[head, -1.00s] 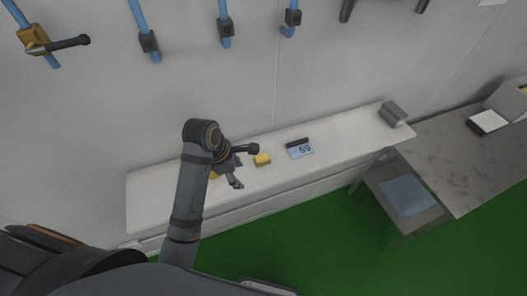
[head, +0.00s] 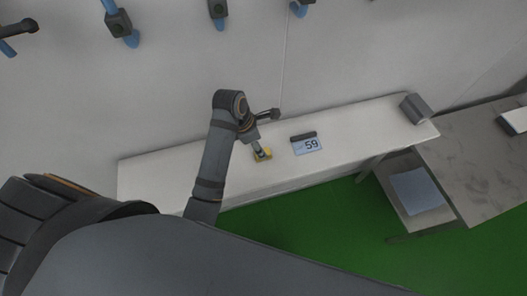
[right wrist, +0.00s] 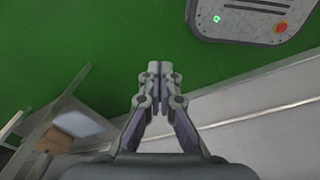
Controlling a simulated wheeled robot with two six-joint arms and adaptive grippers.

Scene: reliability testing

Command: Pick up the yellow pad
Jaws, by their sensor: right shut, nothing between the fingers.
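The yellow pad (head: 267,155) lies on the white bench top in the head view, partly covered by the fingers of my left gripper (head: 262,153). The left gripper reaches down onto it from above. The fingers look to be at the pad, but they are too small to tell whether they are open or closed around it. My right gripper (right wrist: 153,72) shows in the right wrist view, shut and empty, over the green floor. It is away from the pad, which does not show in that view.
The white bench (head: 160,178) runs along the wall. A card marked 59 (head: 308,147) lies right of the pad. A grey block (head: 416,108) sits at the bench's right end. A grey table (head: 475,160) and a lower shelf stand further right. Blue-handled tools hang above.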

